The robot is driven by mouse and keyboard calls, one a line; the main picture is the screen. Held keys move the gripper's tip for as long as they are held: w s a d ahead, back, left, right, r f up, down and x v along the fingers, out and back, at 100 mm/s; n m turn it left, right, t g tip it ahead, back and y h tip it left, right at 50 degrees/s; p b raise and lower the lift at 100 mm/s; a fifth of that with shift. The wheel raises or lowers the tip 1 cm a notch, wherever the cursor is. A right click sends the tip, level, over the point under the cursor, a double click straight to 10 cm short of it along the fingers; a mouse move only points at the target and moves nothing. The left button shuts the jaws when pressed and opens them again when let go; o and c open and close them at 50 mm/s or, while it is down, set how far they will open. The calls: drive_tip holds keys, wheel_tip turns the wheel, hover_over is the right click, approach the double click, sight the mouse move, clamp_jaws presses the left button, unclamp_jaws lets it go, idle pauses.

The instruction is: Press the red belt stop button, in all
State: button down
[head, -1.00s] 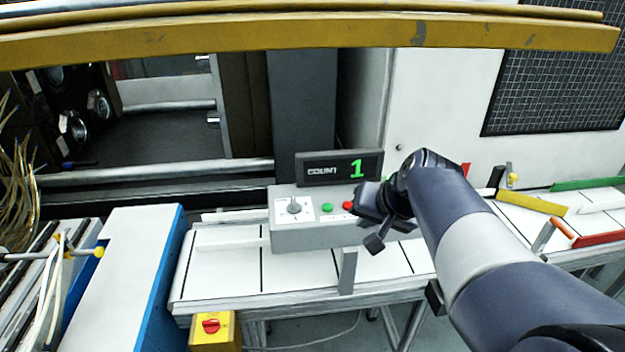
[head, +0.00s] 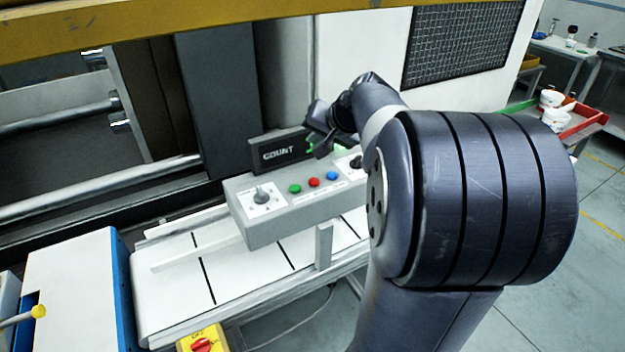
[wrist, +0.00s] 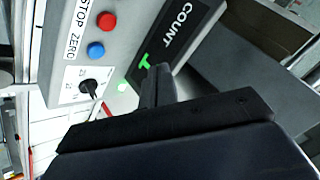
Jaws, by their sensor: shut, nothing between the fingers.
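The red button (head: 314,182) sits on the sloped top of a grey control box (head: 290,225), between a green button (head: 295,189) and a blue button (head: 333,175). In the wrist view the red button (wrist: 106,21) is at the top left, beside the word STOP, and nothing touches it. My gripper (head: 318,145) is shut and empty, above and behind the buttons, in front of the count display (head: 278,153). It covers most of the digit in the head view. In the wrist view, my gripper (wrist: 160,70) is beside the display (wrist: 180,30), whose green digit looks like 1.
A dial knob (head: 261,195) is left of the green button, and a black knob (head: 355,162) is at the right. A white belt (head: 235,270) runs below the box, with an upright post (head: 323,245). A yellow switch box (head: 203,340) is low in front.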

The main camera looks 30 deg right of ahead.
sight(316, 183)
drive_tip(key=shift+f+b, duration=3.55)
drive_tip(key=shift+f, duration=0.85)
drive_tip(key=shift+f+b, duration=0.4)
drive_tip(key=shift+b, duration=0.15)
drive_tip(key=shift+f+b, duration=0.5)
drive_tip(key=shift+f, duration=0.05)
drive_tip(key=shift+r, duration=0.1)
drive_tip(key=shift+r+p, duration=0.7)
drive_tip(key=shift+r, duration=0.15)
drive_tip(key=shift+r, duration=0.1)
drive_tip(key=shift+r+p, duration=1.8)
drive_tip(key=shift+r, duration=0.6)
